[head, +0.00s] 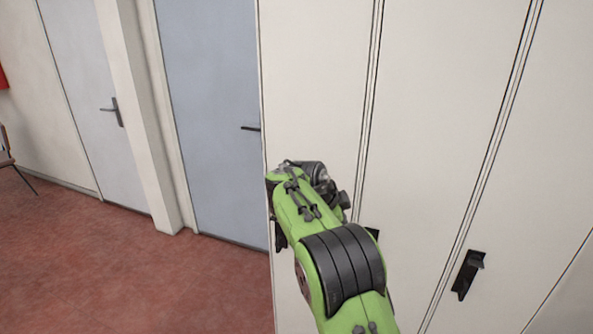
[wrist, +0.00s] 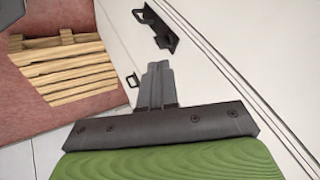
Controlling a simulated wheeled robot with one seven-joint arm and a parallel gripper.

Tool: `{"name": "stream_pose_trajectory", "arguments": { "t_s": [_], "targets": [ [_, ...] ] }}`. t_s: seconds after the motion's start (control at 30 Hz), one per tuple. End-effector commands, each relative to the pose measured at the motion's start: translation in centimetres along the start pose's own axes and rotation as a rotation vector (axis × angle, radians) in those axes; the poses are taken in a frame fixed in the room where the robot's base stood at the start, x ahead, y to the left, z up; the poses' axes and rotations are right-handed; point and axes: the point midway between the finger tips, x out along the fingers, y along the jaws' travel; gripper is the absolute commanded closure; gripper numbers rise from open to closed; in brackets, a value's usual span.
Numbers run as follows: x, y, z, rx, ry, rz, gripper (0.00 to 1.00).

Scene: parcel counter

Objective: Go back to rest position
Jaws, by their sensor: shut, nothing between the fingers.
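My gripper (wrist: 158,84) shows in the wrist view with its two fingers together and nothing between them. It points toward white cabinet doors (wrist: 205,65). A black door handle (wrist: 160,28) lies just beyond the fingertips in that view, apart from them. In the head view my green arm reaches forward in front of the cabinet doors (head: 440,120), and the gripper itself is hidden behind the arm.
A black handle (head: 467,274) sits on a cabinet door at the right. A blue door (head: 212,110) and a paler door (head: 85,80) stand at the left. A slatted wooden thing (wrist: 70,68) shows in the wrist view.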

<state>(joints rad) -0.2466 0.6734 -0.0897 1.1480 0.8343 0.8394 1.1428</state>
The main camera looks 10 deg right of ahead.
Motion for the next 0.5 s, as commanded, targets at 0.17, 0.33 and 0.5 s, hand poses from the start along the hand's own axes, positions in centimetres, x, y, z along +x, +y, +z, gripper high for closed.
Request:
{"name": "stream_pose_trajectory", "arguments": {
  "t_s": [0.17, 0.33, 0.5],
  "targets": [
    [-5.8, 3.2, -4.2, -0.28, -0.111, -0.038, 1.0],
    [-11.8, 10.6, -7.0, -0.682, -0.233, -0.133, 1.0],
    [-16.0, 20.6, -7.3, -1.086, -0.31, -0.273, 1.0]
  ]
}}
